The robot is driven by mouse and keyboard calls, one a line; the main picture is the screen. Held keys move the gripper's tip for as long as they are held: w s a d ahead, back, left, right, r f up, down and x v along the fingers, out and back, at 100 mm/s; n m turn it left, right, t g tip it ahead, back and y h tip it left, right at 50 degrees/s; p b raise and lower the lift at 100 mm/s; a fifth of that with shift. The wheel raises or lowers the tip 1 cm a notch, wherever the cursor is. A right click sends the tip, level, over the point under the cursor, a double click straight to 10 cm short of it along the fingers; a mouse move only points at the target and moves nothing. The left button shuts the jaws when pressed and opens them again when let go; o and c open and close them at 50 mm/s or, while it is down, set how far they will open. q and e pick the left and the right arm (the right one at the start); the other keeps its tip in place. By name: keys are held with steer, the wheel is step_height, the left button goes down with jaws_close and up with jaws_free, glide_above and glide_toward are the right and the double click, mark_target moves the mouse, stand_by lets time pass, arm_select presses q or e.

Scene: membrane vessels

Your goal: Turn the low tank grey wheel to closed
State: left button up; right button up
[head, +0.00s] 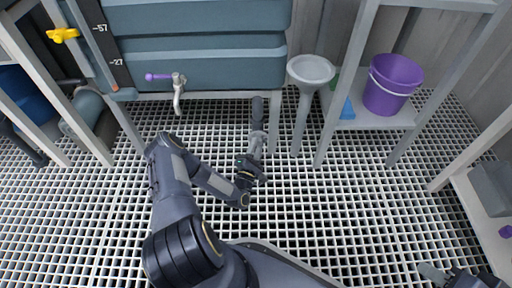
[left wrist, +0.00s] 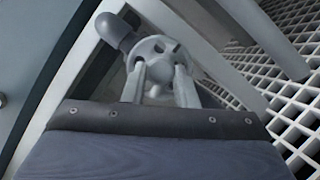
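The grey wheel (left wrist: 160,48) shows in the left wrist view, with a round spoked hub and a dark rounded part (left wrist: 115,32) at its upper left. My left gripper (left wrist: 160,82) has its two pale fingers apart, pointing at the wheel, with their tips at or very near its lower part. I cannot tell whether they touch it. In the head view my left gripper (head: 257,145) is low in front of the tank, just below a dark upright cylinder (head: 257,108); it hides most of the wheel there. My right gripper (head: 434,273) is partly in view at the bottom right, away from the tank.
The blue-grey tank (head: 200,62) stands at the back, with a purple-handled tap (head: 165,77) on its front. A grey funnel (head: 311,70) and a shelf with a purple bucket (head: 391,84) stand to the right. A yellow valve (head: 62,35) is at upper left. The grating floor is mostly clear.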

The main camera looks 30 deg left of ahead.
arm_select(q)
steer(key=c, duration=0.3)
